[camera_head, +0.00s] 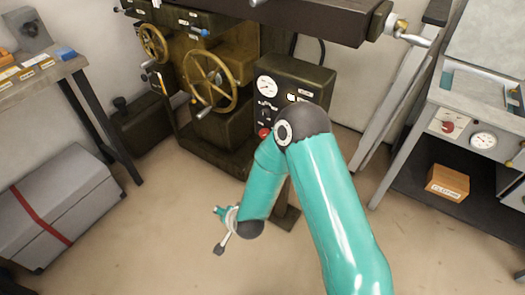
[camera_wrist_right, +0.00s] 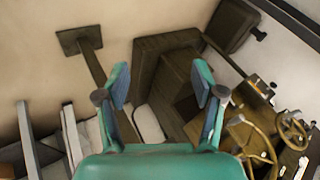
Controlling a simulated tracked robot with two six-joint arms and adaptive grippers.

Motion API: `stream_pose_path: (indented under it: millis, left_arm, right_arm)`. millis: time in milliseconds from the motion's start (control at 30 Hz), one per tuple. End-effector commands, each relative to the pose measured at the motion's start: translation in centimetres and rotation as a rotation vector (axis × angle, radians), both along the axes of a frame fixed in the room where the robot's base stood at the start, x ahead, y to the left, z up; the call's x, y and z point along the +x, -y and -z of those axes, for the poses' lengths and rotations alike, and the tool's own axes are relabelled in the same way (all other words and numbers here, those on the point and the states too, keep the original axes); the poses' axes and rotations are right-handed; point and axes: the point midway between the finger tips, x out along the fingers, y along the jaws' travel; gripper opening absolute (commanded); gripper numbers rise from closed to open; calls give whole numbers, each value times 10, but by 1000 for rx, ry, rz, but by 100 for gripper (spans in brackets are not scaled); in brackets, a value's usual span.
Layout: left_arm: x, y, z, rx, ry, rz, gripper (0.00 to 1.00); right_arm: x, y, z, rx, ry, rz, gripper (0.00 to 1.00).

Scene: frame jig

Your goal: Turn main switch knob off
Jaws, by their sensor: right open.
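A dark control box (camera_head: 290,95) stands on the machine in the head view, with a round white gauge, black knobs (camera_head: 265,115) and a red button (camera_head: 264,133). My arm hides part of its right and lower side. A red knob (camera_head: 448,126) also shows on the grey cabinet at the right. I cannot tell which is the main switch knob. My right gripper (camera_head: 218,230) is low over the floor, in front of and below the control box, apart from it. In the right wrist view the right gripper (camera_wrist_right: 160,86) is open and empty. My left gripper is out of view.
Brass handwheels (camera_head: 210,83) stick out left of the control box. A grey chest (camera_head: 62,200) with a red strap and a bench (camera_head: 45,75) stand at the left. A cardboard box (camera_head: 447,183) lies on the right cabinet's lower shelf. The floor in front is clear.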

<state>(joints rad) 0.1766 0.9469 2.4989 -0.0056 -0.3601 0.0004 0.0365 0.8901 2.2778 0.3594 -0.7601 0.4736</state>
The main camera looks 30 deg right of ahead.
Motion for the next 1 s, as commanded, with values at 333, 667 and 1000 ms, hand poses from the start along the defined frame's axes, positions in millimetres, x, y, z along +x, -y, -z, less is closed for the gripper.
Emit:
stream_pose_path:
  millis: [333, 667, 1000]
  left_arm:
    - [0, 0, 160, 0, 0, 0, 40]
    - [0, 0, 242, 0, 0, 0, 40]
    - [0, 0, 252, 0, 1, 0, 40]
  right_arm:
    - [123, 66, -24, 335, 758, 897, 68]
    - [101, 94, -64, 703, 1324, 1390, 68]
    - [95, 111, -74, 777, 1439, 1478, 68]
